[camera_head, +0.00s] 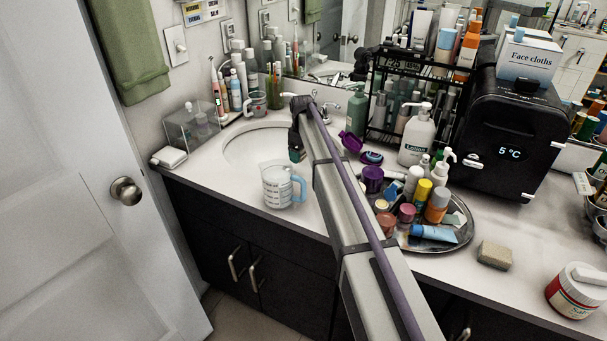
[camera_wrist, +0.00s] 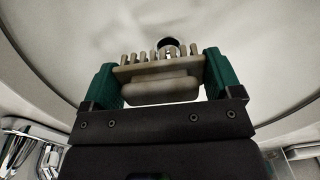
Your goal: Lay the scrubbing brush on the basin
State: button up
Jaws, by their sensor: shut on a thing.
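The basin (camera_head: 237,148) is a white oval sink set in the counter in the head view. Its pale inner surface (camera_wrist: 60,40) fills most of the wrist view, with the round drain (camera_wrist: 167,43) just beyond the brush. My gripper (camera_wrist: 160,72) has green fingers shut on the scrubbing brush (camera_wrist: 160,90), a pale block with a row of stubby bristles along its far edge. In the head view my gripper (camera_head: 296,153) is at the basin's right side. The brush is not discernible there. I cannot tell whether the brush touches the basin.
A measuring cup (camera_head: 278,186) stands at the basin's front edge. The tap (camera_head: 325,112) is behind my arm. A lotion bottle (camera_head: 416,137), a purple bottle (camera_head: 350,141) and a crowded round tray (camera_head: 462,232) stand to the right. A clear box (camera_head: 190,127) is at the left.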

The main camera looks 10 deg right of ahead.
aim_at(302, 175)
jog(key=shift+s+a+n, duration=0.1)
jog(key=shift+a+n, duration=0.05)
jog(key=shift+n, duration=0.65)
notch_tip(302, 175, down, 11)
jog(key=b, duration=1)
jog(key=shift+r+b, duration=0.2)
jog(key=shift+b, duration=0.1)
jog(key=shift+r+p, duration=0.3)
jog(key=shift+r, duration=0.05)
jog(key=shift+c, duration=0.3)
jog(key=shift+f, duration=0.25)
jog(key=o, duration=0.8)
jog(key=shift+r, duration=0.1)
